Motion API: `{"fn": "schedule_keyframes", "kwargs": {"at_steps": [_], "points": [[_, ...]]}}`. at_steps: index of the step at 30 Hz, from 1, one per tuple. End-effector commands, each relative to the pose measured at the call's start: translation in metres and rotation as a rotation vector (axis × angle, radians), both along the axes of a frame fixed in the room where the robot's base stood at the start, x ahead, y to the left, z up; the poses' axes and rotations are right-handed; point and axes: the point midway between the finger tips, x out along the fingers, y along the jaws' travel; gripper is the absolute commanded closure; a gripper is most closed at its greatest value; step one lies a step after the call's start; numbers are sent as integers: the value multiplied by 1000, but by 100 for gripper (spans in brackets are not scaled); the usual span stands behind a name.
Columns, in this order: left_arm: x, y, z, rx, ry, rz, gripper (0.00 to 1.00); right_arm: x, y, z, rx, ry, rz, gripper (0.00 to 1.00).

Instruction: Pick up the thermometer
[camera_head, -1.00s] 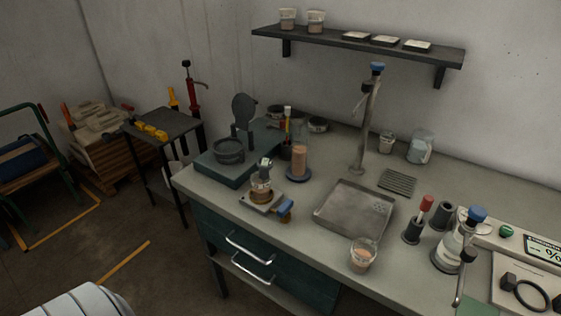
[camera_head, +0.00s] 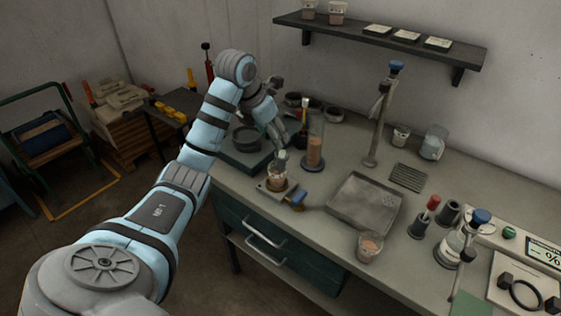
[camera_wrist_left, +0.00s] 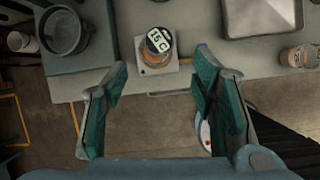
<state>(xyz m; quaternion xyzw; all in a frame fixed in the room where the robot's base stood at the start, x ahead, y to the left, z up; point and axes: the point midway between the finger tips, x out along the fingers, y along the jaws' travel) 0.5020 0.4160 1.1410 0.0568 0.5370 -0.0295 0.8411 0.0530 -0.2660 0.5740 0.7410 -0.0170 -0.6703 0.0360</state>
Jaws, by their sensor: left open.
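The thermometer (camera_head: 280,161) stands in a small glass beaker (camera_head: 277,178) of orange-brown contents on a small plate with a blue knob (camera_head: 297,200). In the left wrist view its round head (camera_wrist_left: 159,40) faces the camera and shows a reading that looks like 1.6 C. My left gripper (camera_head: 279,139) is just above and behind the thermometer in the head view. In the left wrist view its two green-padded fingers (camera_wrist_left: 162,76) are spread wide with nothing between them, and the thermometer lies beyond the tips. The thermometer's lower stem is hard to make out. My right gripper is not in view.
A glass cylinder (camera_head: 315,148) stands right of the beaker. A dark bowl (camera_head: 247,138) on a teal base is behind left, partly near my arm. A metal tray (camera_head: 362,205) and a glass cup (camera_head: 369,246) are to the right. A shelf (camera_head: 385,40) hangs above.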

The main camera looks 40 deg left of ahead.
Motion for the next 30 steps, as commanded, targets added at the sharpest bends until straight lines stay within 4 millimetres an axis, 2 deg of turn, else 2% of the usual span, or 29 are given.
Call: {"fn": "schedule_keyframes", "kwargs": {"at_steps": [2,5,10,17,22,25,30], "points": [[-4,9,-9,18,34,31,47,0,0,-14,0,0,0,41],[2,9,-33,20,40,32,47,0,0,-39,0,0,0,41],[20,10,-67,19,42,29,47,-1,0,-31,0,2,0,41],[35,8,-95,18,42,27,47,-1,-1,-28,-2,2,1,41],[51,6,-124,19,40,29,47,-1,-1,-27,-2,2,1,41],[54,6,-130,20,38,29,47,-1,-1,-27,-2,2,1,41],[54,6,-130,20,37,28,49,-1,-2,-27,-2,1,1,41]]}}
